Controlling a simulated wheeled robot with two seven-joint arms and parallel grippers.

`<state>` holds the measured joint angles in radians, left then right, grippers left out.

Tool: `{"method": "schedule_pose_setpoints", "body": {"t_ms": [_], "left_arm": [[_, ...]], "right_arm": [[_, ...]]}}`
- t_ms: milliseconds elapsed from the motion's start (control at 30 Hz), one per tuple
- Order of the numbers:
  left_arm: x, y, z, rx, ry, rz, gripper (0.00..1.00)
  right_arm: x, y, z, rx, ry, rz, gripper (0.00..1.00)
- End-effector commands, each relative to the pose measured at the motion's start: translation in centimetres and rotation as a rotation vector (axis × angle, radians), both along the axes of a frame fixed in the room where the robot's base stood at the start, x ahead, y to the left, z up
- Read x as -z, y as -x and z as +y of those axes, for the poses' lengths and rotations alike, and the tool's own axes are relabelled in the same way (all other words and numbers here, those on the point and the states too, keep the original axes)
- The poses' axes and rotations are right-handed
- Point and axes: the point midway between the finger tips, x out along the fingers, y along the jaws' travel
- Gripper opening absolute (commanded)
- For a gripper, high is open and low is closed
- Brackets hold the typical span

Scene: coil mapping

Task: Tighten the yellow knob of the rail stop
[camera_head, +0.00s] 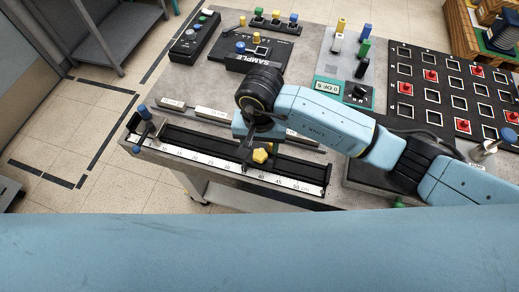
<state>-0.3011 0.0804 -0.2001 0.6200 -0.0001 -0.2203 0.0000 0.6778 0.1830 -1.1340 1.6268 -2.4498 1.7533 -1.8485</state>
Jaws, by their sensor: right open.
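The yellow knob (261,155) sits on the front of the black rail stop on the black rail (203,148), near the 40 mark of the white scale. My right arm reaches in from the right, and my right gripper (247,152) points down just left of the knob. The gripper's fingers are small and dark here, and I see nothing held between them. Whether a finger touches the knob or the stop cannot be made out. The wrist hides part of the rail behind it. My left gripper is not in view.
A blue-knobbed post (144,112) stands at the rail's left end. Behind are a black SAMPLE box (246,62), a switch box (195,35), and a black grid board (440,90) with red pegs.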

Motion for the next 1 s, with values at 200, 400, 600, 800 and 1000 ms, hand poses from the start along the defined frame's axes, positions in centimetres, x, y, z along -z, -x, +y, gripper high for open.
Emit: {"method": "schedule_pose_setpoints", "body": {"t_ms": [200,400,600,800,1000], "left_arm": [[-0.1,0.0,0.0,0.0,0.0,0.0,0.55],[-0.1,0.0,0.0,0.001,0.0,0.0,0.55],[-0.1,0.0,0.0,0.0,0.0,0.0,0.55],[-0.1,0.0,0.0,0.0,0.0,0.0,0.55],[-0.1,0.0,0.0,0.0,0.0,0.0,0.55]], "right_arm": [[3.3,0.1,0.1,0.001,-0.002,0.003,0.55],[4.4,0.0,0.1,0.0,-0.002,0.0,0.55],[4.5,0.0,0.1,0.0,-0.002,0.0,0.55],[4.4,0.0,0.1,0.0,-0.002,0.0,0.35],[4.4,0.0,0.1,0.0,-0.002,0.0,0.1]]}}
